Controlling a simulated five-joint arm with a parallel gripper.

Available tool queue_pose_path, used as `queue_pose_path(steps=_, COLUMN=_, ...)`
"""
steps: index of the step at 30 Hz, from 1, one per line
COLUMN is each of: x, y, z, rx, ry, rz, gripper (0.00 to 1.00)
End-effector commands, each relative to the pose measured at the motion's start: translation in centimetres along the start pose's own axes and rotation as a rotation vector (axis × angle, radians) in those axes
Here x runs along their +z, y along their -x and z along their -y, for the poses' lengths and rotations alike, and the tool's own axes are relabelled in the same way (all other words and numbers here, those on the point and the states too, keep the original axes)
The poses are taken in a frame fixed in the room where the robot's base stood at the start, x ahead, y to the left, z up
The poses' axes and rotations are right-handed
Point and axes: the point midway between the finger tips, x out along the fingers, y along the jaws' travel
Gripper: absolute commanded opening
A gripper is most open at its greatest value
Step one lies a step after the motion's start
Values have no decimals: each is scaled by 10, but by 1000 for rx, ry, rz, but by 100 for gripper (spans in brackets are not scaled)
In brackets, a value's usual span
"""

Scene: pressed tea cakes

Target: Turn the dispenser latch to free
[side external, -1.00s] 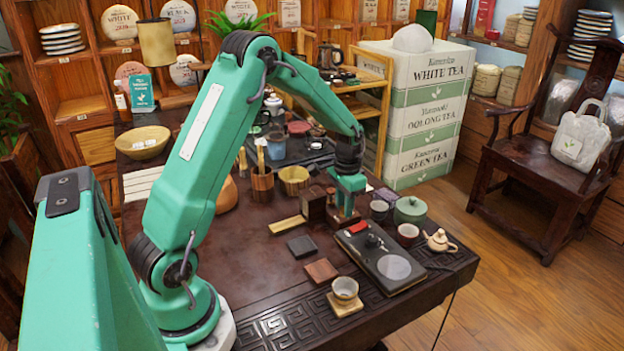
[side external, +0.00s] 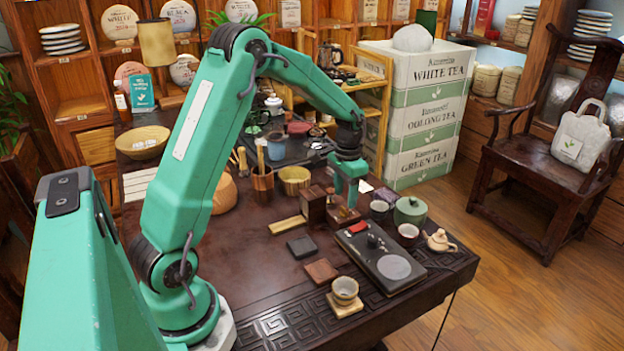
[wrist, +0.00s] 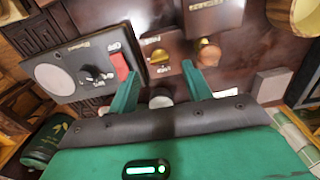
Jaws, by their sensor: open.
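The latch is a small brass knob (wrist: 158,56) on a dark wooden plate (wrist: 167,43) in the wrist view. Small coloured marks sit beside it, too small to read. My gripper (wrist: 160,70) is open, one green finger on each side, with the knob just beyond the fingertips and nothing between them. In the side view my gripper (side external: 346,198) hangs above the low wooden base beside the upright brown dispenser box (side external: 313,204). The box also shows at the top of the wrist view (wrist: 214,14). The side view is too small to show which way the knob points.
A black scale-like panel (side external: 378,254) with a red switch and dial lies close by; it also shows in the wrist view (wrist: 85,68). A copper-coloured round piece (wrist: 208,52) is near the right finger.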

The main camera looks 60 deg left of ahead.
Motion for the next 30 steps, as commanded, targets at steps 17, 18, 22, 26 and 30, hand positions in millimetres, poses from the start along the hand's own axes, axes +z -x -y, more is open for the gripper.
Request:
queue_pose_path(steps=17, x=0, y=40, z=0, rx=0, ry=0, rz=1, gripper=49)
queue_pose_path(steps=18, x=0, y=40, z=0, rx=0, ry=0, rz=1, gripper=49)
queue_pose_path(steps=22, x=0, y=40, z=0, rx=0, ry=0, rz=0, gripper=49)
queue_pose_path(steps=26, x=1, y=43, z=-2, rx=-2, ry=-1, rz=-5, gripper=49)
queue_pose_path(steps=30, x=6, y=54, z=-9, rx=-7, ry=-2, rz=-21, gripper=49)
